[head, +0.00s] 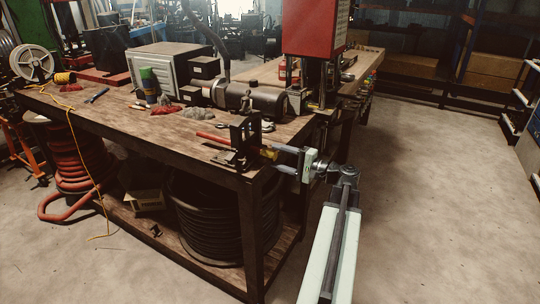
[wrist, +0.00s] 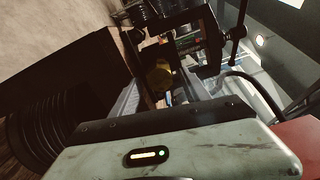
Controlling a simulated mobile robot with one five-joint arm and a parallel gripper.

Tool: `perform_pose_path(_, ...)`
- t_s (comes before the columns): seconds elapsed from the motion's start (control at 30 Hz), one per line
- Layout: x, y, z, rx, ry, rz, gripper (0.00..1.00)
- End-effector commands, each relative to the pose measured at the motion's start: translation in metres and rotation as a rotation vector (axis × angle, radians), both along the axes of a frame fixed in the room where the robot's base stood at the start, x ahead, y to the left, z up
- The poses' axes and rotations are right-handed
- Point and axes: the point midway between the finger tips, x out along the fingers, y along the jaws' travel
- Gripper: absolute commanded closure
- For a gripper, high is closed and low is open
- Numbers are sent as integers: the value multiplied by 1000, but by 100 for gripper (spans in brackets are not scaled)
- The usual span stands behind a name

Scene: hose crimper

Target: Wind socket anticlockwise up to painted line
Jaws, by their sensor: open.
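A yellow-brass socket (head: 268,153) sticks out toward my gripper from a dark clamp (head: 240,143) at the bench's near corner. A red hose (head: 212,137) comes out of the clamp's other side. My gripper (head: 277,160) is open at the socket, with its fingers pointing left toward the clamp. In the wrist view the socket (wrist: 159,76) lies between the two fingers (wrist: 162,92), and the clamp frame (wrist: 192,42) stands beyond. I cannot tell whether either finger touches the socket. No painted line can be made out in either view.
The wooden bench (head: 130,110) carries a grey cylinder machine (head: 255,100), a red press (head: 312,30), a grey box (head: 170,68) and small tools. A black hose coil (head: 215,215) sits on the lower shelf. The floor (head: 440,190) on the right is clear.

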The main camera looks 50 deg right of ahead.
Motion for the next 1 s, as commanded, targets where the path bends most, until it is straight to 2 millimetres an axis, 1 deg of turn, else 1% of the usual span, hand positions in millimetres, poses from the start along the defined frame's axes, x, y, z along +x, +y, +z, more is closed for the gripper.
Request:
perform_pose_path(0.03,10,3,0,0,0,2,45)
perform_pose_path(0.1,20,5,0,-1,0,2,45)
perform_pose_path(0.2,31,8,0,-1,0,1,45)
perform_pose_path(0.3,35,8,0,-1,0,0,45)
perform_pose_path(0.5,35,9,0,-2,0,-1,45)
perform_pose_path(0.53,35,9,0,-2,0,-1,48)
perform_pose_path(0.57,35,9,0,-2,0,-1,57)
perform_pose_path(0.6,35,9,0,-2,0,-1,68)
perform_pose_path(0.67,35,9,0,-2,0,-1,84)
perform_pose_path(0.7,35,9,0,-2,0,-1,96)
perform_pose_path(0.73,35,9,0,-2,0,-1,100)
perform_pose_path(0.83,35,9,0,-14,-3,-1,100)
perform_pose_path(1.0,35,9,0,-127,-31,0,100)
